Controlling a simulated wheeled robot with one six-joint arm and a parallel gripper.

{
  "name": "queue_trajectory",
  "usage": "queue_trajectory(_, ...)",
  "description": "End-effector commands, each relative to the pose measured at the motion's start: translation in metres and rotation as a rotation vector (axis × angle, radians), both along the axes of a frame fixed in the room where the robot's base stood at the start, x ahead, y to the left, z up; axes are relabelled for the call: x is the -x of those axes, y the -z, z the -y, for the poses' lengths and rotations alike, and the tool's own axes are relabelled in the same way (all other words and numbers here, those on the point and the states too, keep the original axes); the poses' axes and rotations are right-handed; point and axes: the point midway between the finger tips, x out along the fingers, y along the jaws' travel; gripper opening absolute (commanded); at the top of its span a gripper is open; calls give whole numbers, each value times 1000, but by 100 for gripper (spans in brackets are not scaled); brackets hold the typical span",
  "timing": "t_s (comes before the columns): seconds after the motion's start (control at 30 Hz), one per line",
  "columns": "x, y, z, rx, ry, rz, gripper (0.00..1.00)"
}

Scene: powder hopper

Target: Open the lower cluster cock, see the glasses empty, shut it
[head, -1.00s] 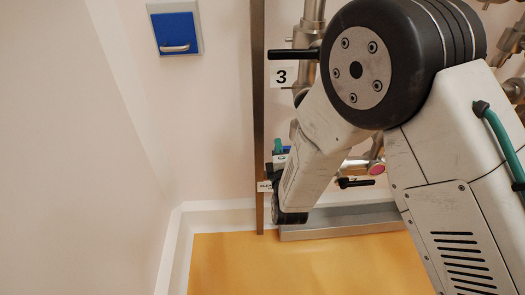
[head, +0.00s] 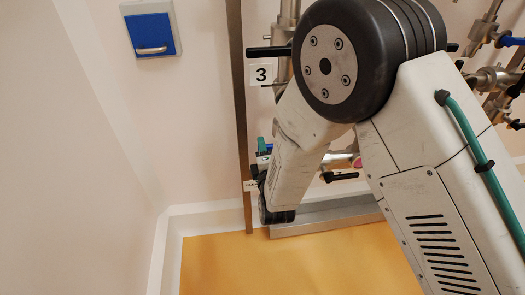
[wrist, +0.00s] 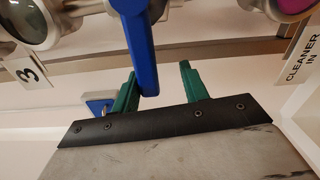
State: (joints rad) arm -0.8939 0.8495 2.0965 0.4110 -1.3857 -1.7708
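A blue lever handle (wrist: 141,45) hangs from the pipework in the wrist view. My gripper (wrist: 158,72) has green fingers spread apart. The lever's lower end shows between them, close beside the left finger; I cannot tell whether they touch. In the head view my gripper (head: 264,146) is mostly hidden by my own arm, with a green fingertip showing. A round sight glass (wrist: 38,18) with a dark greenish face is at upper left in the wrist view. A magenta-faced glass (wrist: 295,5) is at upper right; a pink face (head: 357,161) shows in the head view.
A label "3" (head: 261,73) is beside the pipes, and a "CLEANER IN" tag (wrist: 300,57) is at right in the wrist view. A metal post (head: 240,120) stands left of my arm. A black handle (head: 340,176) sticks out right of it. The yellow floor (head: 300,265) is clear.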

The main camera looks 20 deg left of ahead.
Motion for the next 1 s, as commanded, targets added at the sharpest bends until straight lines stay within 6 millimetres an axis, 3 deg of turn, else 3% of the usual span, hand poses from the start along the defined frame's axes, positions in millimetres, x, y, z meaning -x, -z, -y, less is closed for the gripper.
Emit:
queue_trajectory(0.47, 5, -1, 2, -2, 0, 1, 42)
queue_trajectory(0.8, 53, -1, 27, 0, -1, 1, 42)
queue_trajectory(1.0, 68, -1, 35, -2, 0, 1, 42)
